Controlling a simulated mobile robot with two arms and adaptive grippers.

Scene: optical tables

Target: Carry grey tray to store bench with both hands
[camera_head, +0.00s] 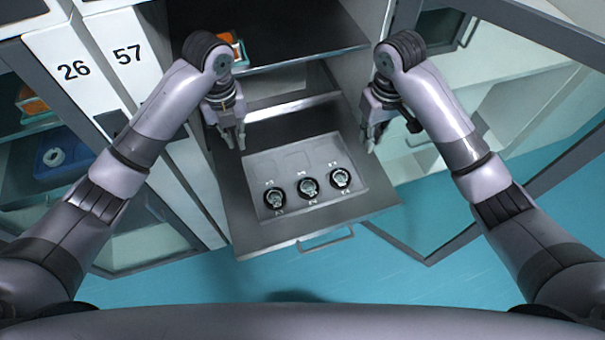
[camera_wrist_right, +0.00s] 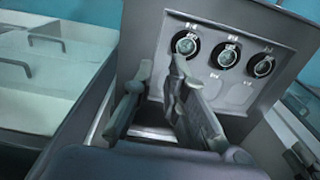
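The grey tray (camera_head: 281,178) lies on a pulled-out grey shelf (camera_head: 235,205) of the cabinet. It carries three round black-rimmed parts (camera_head: 309,188) in a row along its front and has empty recesses behind them. In the right wrist view the tray (camera_wrist_right: 240,92) shows beyond my fingers. My left gripper (camera_head: 233,138) is open and empty, above the shelf's left side near the tray's back left corner. My right gripper (camera_head: 370,138) is open, just right of the tray's back right corner. It also shows open in its wrist view (camera_wrist_right: 158,98). I cannot tell whether it touches anything.
A handle (camera_head: 326,239) is on the shelf's front. A dark shelf (camera_head: 290,45) with an orange box (camera_head: 232,48) is above. Number panels 26 and 57 and a blue box (camera_head: 62,152) are left. A glass door (camera_head: 530,70) stands open right. Teal floor is in front.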

